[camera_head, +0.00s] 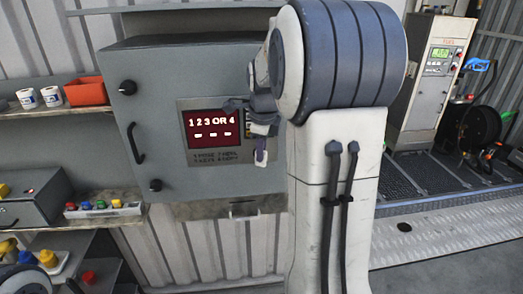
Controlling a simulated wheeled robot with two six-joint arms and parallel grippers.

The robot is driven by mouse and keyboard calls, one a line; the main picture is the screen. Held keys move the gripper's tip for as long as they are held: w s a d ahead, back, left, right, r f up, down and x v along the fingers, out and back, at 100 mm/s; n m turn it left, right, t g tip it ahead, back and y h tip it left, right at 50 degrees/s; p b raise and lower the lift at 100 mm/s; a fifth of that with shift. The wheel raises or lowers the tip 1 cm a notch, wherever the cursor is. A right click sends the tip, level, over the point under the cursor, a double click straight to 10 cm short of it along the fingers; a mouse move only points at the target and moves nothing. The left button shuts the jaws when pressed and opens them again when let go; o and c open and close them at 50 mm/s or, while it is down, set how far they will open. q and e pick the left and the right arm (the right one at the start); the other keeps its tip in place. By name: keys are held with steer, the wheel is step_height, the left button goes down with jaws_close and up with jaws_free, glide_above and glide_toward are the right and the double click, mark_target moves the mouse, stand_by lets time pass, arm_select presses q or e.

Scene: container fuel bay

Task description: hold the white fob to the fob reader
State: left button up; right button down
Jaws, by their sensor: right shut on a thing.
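My right gripper (262,117) is in front of the grey cabinet's dark panel, at the right end of its red-lit display (212,127). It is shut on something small. A pale, narrow piece (260,150) hangs just below the fingers and looks like the white fob, partly hidden by them. The display reads "1 2 3 OR 4" with dashes below. The right part of the panel is largely covered by my gripper and arm, so I cannot make out the fob reader or tell whether the fob touches the panel. My left gripper is not in view.
The grey cabinet (155,90) has a black handle and knobs. A shelf at left holds white cups (40,97) and an orange bin (86,91). Small coloured items (100,206) lie on a tray below. A pump (432,82) stands at right. My right arm blocks the middle.

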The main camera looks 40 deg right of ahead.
steer(key=s+a+b, duration=0.2)
steer(key=s+a, duration=0.2)
steer(key=s, duration=0.3)
steer(key=shift+s+a, duration=0.35)
